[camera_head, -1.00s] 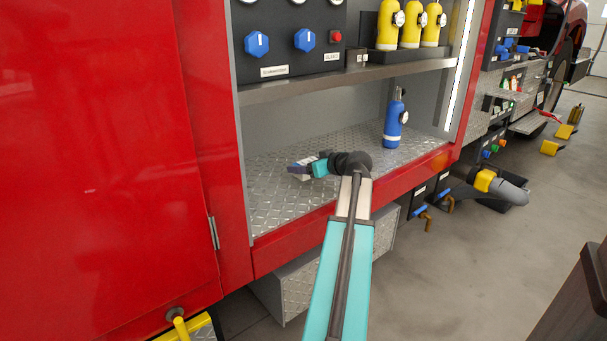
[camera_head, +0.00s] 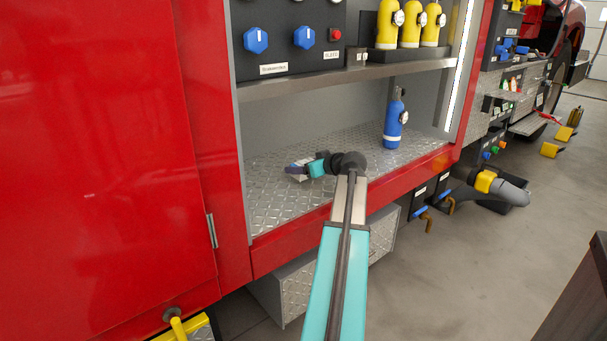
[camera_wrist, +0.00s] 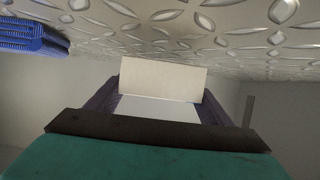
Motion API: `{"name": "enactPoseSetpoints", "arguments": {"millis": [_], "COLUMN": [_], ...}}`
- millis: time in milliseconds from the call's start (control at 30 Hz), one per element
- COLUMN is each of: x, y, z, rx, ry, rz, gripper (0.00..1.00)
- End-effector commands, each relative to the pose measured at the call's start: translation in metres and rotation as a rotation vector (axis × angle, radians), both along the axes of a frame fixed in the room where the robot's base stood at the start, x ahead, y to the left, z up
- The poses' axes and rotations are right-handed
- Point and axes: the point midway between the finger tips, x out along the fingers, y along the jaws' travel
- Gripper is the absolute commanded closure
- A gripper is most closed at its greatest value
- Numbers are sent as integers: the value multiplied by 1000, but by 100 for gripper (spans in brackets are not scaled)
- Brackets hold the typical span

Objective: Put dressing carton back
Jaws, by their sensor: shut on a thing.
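My gripper (camera_head: 297,169) is inside the open red compartment, low over its metal tread-plate floor (camera_head: 280,208). In the wrist view its dark fingers (camera_wrist: 160,103) are shut on a pale, box-shaped carton (camera_wrist: 163,78), which sits between them. A white face and a cream face of the carton show. The tread plate lies along the top of the wrist view, close to the carton; I cannot tell whether they touch. In the head view the carton is mostly hidden by the gripper.
A blue bottle (camera_head: 394,122) stands on the compartment floor to the right. A shelf (camera_head: 340,80) runs above my arm, with yellow cylinders (camera_head: 411,24) and a blue-knobbed panel (camera_head: 290,35). A blue ribbed thing (camera_wrist: 32,36) shows in the wrist view. The floor at left is clear.

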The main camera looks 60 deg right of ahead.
Motion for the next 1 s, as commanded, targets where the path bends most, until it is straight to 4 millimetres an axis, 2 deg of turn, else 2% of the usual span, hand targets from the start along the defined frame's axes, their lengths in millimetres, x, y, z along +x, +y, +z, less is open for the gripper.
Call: {"name": "enactPoseSetpoints", "arguments": {"millis": [33, 167, 667, 700, 767, 800, 1000], "x": [0, 0, 1, 1, 1, 1, 1], "y": [0, 0, 1, 1, 1, 1, 1], "z": [-9, -18, -22, -21, -21, -21, -21], "rx": [0, 0, 0, 0, 0, 0, 1], "ry": [0, 0, 0, 0, 0, 0, 0], "rz": [0, 1, 1, 1, 1, 1, 2], "gripper": [50, 50, 50, 21, 11, 7, 7]}}
